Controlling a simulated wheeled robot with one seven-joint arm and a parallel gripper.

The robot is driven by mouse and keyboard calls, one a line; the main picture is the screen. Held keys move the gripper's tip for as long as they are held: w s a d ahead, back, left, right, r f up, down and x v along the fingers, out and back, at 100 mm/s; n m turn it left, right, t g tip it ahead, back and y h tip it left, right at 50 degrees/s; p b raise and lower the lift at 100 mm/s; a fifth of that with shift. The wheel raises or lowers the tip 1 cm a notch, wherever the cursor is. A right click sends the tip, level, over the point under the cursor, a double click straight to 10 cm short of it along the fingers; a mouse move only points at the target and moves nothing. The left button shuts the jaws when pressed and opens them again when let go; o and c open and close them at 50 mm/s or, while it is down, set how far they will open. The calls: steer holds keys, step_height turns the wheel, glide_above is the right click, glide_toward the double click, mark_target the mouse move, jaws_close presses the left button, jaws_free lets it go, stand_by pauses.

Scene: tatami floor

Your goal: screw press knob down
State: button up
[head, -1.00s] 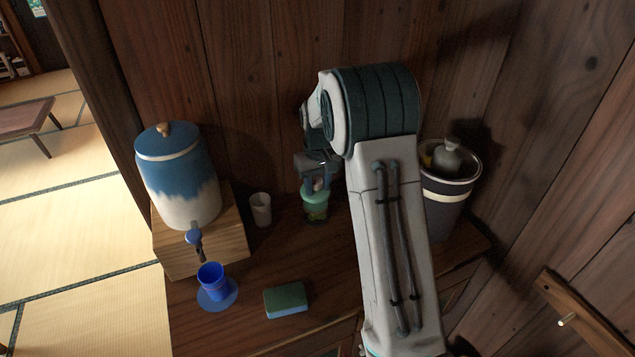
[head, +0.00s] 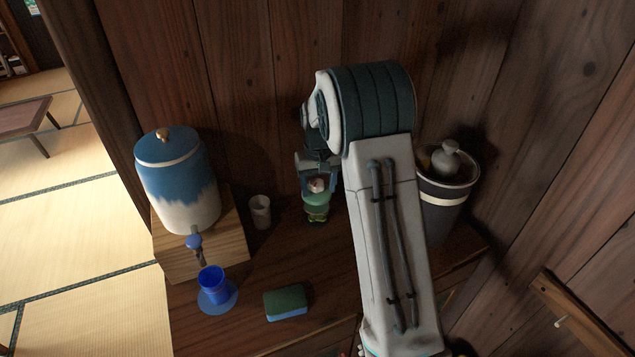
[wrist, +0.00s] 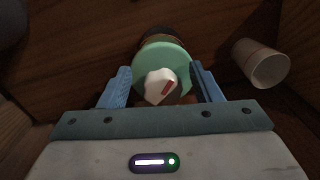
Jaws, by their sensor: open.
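The press has a green lid (head: 315,201) with a pale knob (head: 317,185) on top and stands on the wooden cabinet top against the wall. My gripper (head: 318,173) is open at the top of the press. In the wrist view its two blue fingers (wrist: 161,86) stand on either side of the knob, with a gap on both sides. The lower body of the press is mostly hidden behind the lid in the wrist view.
A white cup (head: 260,211) stands left of the press and also shows in the wrist view (wrist: 261,64). A blue-and-white dispenser (head: 178,182), a blue cup (head: 211,280) and a sponge (head: 286,302) are further left and in front. A dark bin (head: 440,205) stands right, behind my arm.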

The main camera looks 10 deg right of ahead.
mark_target(318, 186)
step_height(318, 186, up, 7)
steer(key=p, duration=0.4)
steer(key=shift+w+r, duration=0.1)
steer(key=shift+r, duration=0.1)
stand_by(0.8)
